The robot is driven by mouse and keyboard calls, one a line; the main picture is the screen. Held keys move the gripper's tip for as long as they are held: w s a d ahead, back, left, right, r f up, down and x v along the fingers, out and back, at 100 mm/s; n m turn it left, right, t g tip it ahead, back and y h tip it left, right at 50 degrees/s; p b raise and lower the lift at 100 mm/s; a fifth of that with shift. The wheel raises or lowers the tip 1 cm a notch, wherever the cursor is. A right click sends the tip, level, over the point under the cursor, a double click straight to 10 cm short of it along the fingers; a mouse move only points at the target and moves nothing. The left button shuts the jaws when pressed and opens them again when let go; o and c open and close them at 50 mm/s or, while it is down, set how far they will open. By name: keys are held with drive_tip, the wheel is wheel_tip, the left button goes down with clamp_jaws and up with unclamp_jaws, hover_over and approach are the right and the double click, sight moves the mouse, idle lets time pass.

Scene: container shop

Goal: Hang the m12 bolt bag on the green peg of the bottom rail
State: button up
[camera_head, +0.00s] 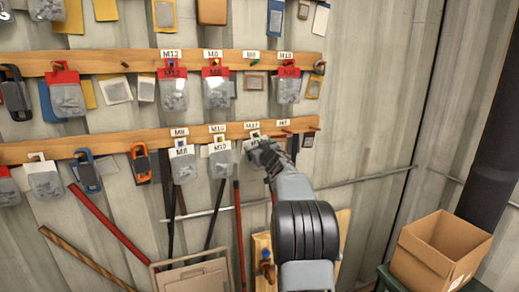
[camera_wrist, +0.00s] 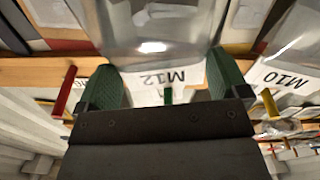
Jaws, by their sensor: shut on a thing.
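The M12 bolt bag (camera_wrist: 165,35) is a clear pouch with a white M12 header card (camera_wrist: 150,82). In the wrist view, which is upside down, the card sits between the two green fingers of my gripper (camera_wrist: 165,88), shut on it. The green peg (camera_wrist: 168,96) shows at the card's edge, between the fingers; I cannot tell whether it passes through the card's hole. In the head view my gripper (camera_head: 262,153) is at the bottom rail (camera_head: 110,145), just below the green peg (camera_head: 255,134), and hides most of the bag.
A red peg (camera_wrist: 64,92) and a yellow peg (camera_wrist: 270,104) flank the fingers. The white-headed M10 bag (camera_head: 221,160) and M8 bag (camera_head: 183,165) hang to the left. Red-headed bags (camera_head: 216,90) hang on the upper rail. A cardboard box (camera_head: 440,250) stands at lower right.

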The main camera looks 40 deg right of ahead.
drive_tip(key=o, duration=0.6)
drive_tip(key=shift+s, duration=0.1)
drive_tip(key=b+v, duration=0.3)
drive_tip(key=v, duration=1)
drive_tip(key=shift+s+a, duration=0.15)
drive_tip(key=shift+s, duration=0.15)
